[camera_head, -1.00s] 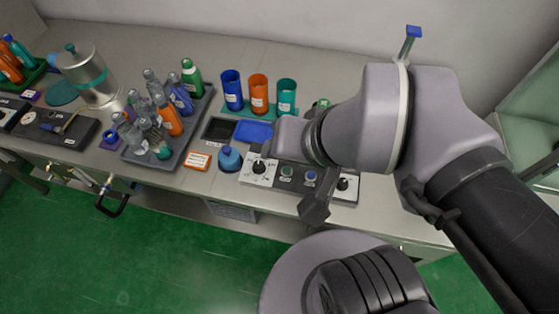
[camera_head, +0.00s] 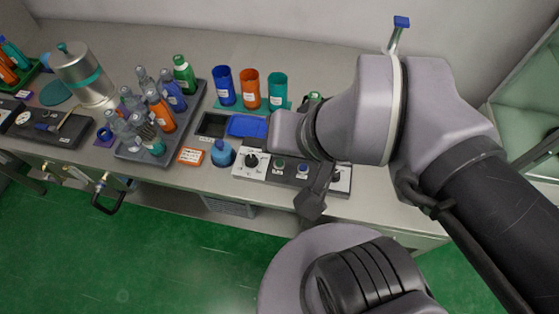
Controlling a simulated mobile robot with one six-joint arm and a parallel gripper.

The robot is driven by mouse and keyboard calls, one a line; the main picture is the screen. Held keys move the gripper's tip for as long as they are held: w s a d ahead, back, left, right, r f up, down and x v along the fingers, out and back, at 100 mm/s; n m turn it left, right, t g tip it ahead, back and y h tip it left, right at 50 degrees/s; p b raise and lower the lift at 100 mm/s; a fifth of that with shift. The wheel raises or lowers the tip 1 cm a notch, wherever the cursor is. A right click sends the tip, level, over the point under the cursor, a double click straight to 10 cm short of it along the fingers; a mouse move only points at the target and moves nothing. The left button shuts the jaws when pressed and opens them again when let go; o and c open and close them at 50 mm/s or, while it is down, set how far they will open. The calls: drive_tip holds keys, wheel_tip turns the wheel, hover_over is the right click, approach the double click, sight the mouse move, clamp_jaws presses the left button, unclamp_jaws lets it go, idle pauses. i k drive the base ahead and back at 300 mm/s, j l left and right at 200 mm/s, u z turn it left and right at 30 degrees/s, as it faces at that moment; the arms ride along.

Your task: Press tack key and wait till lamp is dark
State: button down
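A control panel (camera_head: 290,182) lies at the front edge of the bench, with white end sections and a dark middle. It carries a black knob (camera_head: 251,160) at left, a green key (camera_head: 279,164) and a blue key (camera_head: 303,168) in the middle, and another knob at right, partly covered. Labels are too small to read, so I cannot tell which is the tack key. No lit lamp can be made out. My gripper (camera_head: 311,205) hangs over the panel's right front, beside the blue key. Its fingers overlap in this view, so its opening is unclear.
A blue flask (camera_head: 222,153) and an orange-white box (camera_head: 190,156) stand left of the panel. Behind are a blue tray (camera_head: 249,126) and three coloured cups (camera_head: 249,90). A grey rack (camera_head: 133,154) of bottles is further left. The front floor is clear.

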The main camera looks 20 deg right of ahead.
sight(278, 163)
drive_tip(key=i+j+z, duration=0.2)
drive_tip(key=j, duration=0.3)
drive_tip(key=j+z, duration=0.15)
drive_tip(key=j, duration=0.35)
drive_tip(key=i+j+z, duration=0.2)
drive_tip(key=j, duration=0.3)
drive_tip(key=k, duration=0.1)
